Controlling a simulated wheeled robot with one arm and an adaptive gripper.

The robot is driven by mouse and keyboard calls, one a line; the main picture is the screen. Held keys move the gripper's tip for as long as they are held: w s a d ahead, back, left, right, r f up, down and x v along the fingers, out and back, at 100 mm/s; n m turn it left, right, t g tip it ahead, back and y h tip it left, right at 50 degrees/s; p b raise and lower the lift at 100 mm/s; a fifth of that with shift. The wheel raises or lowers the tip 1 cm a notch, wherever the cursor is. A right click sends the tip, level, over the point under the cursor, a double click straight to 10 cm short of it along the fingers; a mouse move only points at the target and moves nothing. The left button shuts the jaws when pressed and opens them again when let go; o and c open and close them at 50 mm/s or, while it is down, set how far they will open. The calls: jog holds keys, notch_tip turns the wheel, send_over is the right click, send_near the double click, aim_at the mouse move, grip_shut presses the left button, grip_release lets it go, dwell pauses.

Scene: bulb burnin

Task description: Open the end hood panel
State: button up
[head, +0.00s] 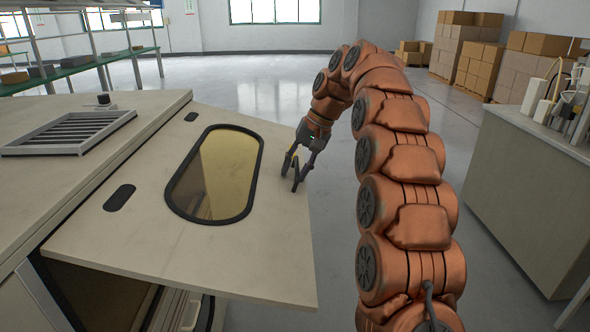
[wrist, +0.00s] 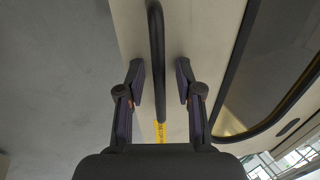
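The end hood panel (head: 240,258) is a pale flat panel with an oval amber window (head: 215,172). It stands out from the cabinet, raised, with a dark opening (head: 95,290) showing beneath it. My gripper (head: 293,178) is at the panel's right edge, beside the window. In the wrist view the black bar handle (wrist: 157,45) on the panel (wrist: 205,25) runs between the two fingers of my gripper (wrist: 160,82). The fingers are apart, with a gap on each side of the bar. In the head view the fingers largely hide the handle.
The cabinet top (head: 55,175) carries a slatted vent (head: 80,132) and a small dark knob (head: 103,99). A grey bench (head: 530,185) with equipment stands at the right. Cardboard boxes (head: 480,65) are at the back right, green shelving (head: 90,60) at the back left. Open floor lies behind.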

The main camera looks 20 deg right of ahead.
notch_tip(320, 180, up, 8)
jog(key=p, duration=0.5)
jog(key=shift+d+p, duration=0.4)
jog(key=shift+d, duration=0.05)
jog(key=shift+s, duration=0.1)
dwell(0.5)
